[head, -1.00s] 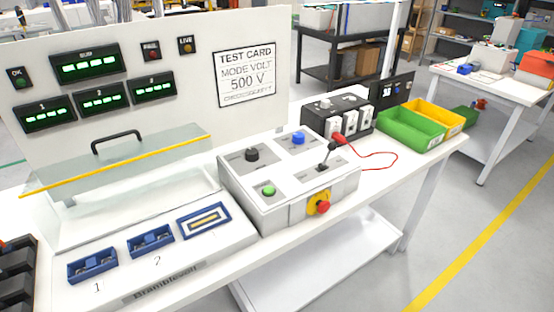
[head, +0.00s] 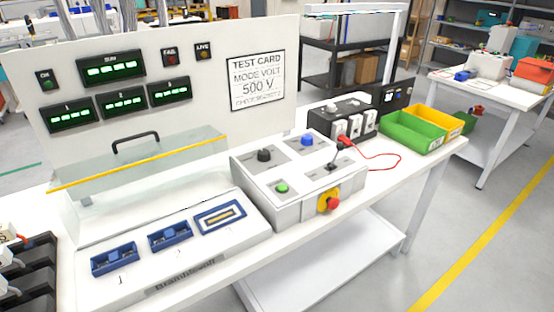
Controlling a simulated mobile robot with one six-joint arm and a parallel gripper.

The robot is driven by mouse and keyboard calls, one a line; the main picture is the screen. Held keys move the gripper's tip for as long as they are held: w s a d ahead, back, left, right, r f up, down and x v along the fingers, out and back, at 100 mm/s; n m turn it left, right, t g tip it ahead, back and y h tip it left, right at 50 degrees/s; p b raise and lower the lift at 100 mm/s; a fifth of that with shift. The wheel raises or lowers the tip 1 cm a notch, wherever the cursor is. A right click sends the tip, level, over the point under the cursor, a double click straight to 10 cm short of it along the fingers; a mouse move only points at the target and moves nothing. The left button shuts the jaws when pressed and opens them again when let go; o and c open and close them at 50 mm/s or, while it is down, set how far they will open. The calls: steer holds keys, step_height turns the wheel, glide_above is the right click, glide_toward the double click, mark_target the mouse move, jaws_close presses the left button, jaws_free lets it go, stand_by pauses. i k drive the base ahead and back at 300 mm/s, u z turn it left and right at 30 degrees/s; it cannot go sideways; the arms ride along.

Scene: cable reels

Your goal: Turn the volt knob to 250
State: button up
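A light grey control box (head: 290,212) stands on the white bench. Its sloped top carries a black knob (head: 264,155), a blue knob (head: 307,140), a green button (head: 282,188) and a small lever (head: 333,163). The labels beside the knobs are too small to read, so I cannot tell which is the volt knob or where it points. A test card (head: 257,80) on the upright panel reads MODE VOLT, 500 V. My gripper is not in view.
A red emergency button on yellow (head: 329,201) sits on the box's front. A clear hinged cover (head: 140,160) with a yellow edge stands over the blue fixtures (head: 170,237). A red cable (head: 375,156) and green bin (head: 412,131) lie right. A black rack (head: 38,262) stands lower left.

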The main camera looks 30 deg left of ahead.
mark_target(307, 140)
steer(key=z, duration=0.9)
steer(key=k, duration=0.1)
steer(key=u, duration=2.15)
steer(key=k, duration=0.95)
steer(key=z, duration=0.15)
steer(key=i, duration=0.8)
